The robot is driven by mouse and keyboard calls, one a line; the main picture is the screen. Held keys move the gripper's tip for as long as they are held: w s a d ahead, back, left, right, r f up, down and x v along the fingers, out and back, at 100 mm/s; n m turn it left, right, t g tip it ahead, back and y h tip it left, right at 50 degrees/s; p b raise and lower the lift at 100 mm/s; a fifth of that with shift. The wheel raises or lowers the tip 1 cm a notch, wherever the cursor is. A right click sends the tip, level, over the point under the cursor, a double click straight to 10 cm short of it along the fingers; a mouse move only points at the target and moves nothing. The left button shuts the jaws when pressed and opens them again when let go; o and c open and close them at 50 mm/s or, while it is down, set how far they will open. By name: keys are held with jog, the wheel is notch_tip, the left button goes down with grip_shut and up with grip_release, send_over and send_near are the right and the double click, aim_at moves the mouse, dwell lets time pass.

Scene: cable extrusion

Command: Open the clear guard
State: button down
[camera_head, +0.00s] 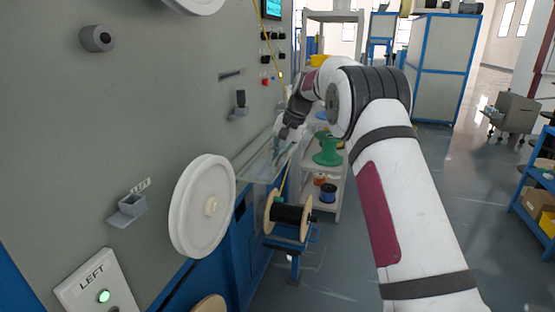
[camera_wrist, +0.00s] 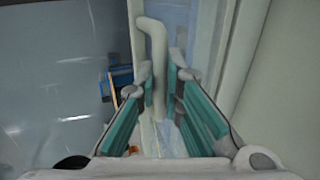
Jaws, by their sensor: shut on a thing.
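The clear guard (camera_head: 258,166) is a see-through panel on the side of the grey machine, in the middle of the head view. It stands out from the machine face at a slant. My gripper (camera_head: 277,148) is at the guard's outer part, at the end of my outstretched arm. In the wrist view, a pale bent handle bar (camera_wrist: 157,45) runs between the green finger pads of my gripper (camera_wrist: 160,88), which is shut on it. The exact contact of the pads is partly hidden, and the guard's hinge is not clear.
A white wheel (camera_head: 195,205) sticks out from the machine face (camera_head: 150,100), left of the guard. A spool of black cable (camera_head: 290,215) stands below the guard. A shelf (camera_head: 330,190) with a green spool (camera_head: 328,150) is behind my arm. Open floor (camera_head: 465,190) lies to the right.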

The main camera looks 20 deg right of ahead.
jog(key=shift+a, duration=0.15)
jog(key=c, duration=1.7)
grip_release()
jog(key=v, duration=1.2)
